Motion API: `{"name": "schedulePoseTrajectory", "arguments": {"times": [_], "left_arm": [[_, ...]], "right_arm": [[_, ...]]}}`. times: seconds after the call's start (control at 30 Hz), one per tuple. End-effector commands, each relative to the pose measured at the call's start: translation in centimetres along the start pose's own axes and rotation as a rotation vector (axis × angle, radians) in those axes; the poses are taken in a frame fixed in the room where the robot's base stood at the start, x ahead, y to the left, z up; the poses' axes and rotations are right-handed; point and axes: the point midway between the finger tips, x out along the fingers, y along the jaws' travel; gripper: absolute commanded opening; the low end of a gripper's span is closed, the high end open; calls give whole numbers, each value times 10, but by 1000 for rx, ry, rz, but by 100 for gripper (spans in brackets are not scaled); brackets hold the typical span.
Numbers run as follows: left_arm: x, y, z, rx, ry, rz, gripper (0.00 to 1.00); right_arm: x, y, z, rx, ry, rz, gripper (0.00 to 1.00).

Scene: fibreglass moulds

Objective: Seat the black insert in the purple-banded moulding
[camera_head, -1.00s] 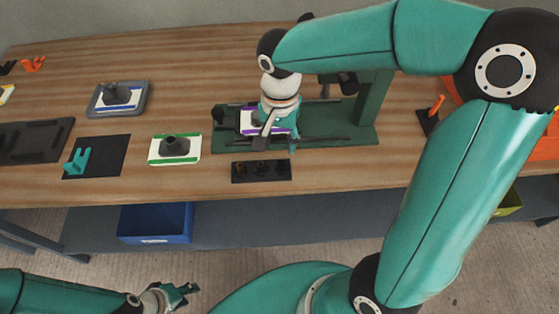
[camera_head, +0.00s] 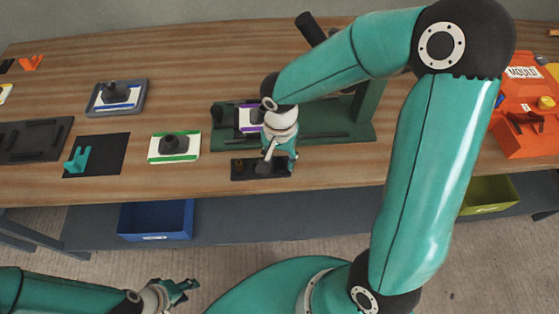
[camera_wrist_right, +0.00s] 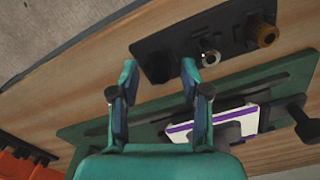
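The purple-banded moulding (camera_head: 249,118) is a white plate with a purple band and a dark raised middle. It lies on the green fixture (camera_head: 340,133) and also shows in the right wrist view (camera_wrist_right: 222,126). A black insert tray (camera_head: 236,174) lies in front of the fixture. In the right wrist view, the black insert (camera_wrist_right: 160,68) is hard to tell from the dark tray, at the end near my fingertips. My right gripper (camera_head: 278,165) is open and empty above that end. My left gripper (camera_head: 186,290) looks open and empty, low in front of the table.
The tray also holds a silver insert (camera_wrist_right: 210,57) and a brass insert (camera_wrist_right: 265,35). A green-banded moulding (camera_head: 174,147) and a blue-banded one in a grey tray (camera_head: 118,98) stand to the left. An orange bin (camera_head: 520,140) is at the right.

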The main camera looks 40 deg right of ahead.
Motion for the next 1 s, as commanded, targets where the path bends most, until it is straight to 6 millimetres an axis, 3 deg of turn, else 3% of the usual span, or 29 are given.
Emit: {"name": "schedulePoseTrajectory", "arguments": {"times": [0.03,0.27,0.73,1.0], "left_arm": [[0,0,0,0,0,0,40],[0,0,0,0,0,0,40],[0,0,0,0,0,0,40],[0,0,0,0,0,0,40]], "right_arm": [[0,0,0,0,0,0,36],[0,0,0,0,0,0,0],[-5,-1,0,-1,2,-1,0],[-36,-2,-1,0,4,-6,0]]}}
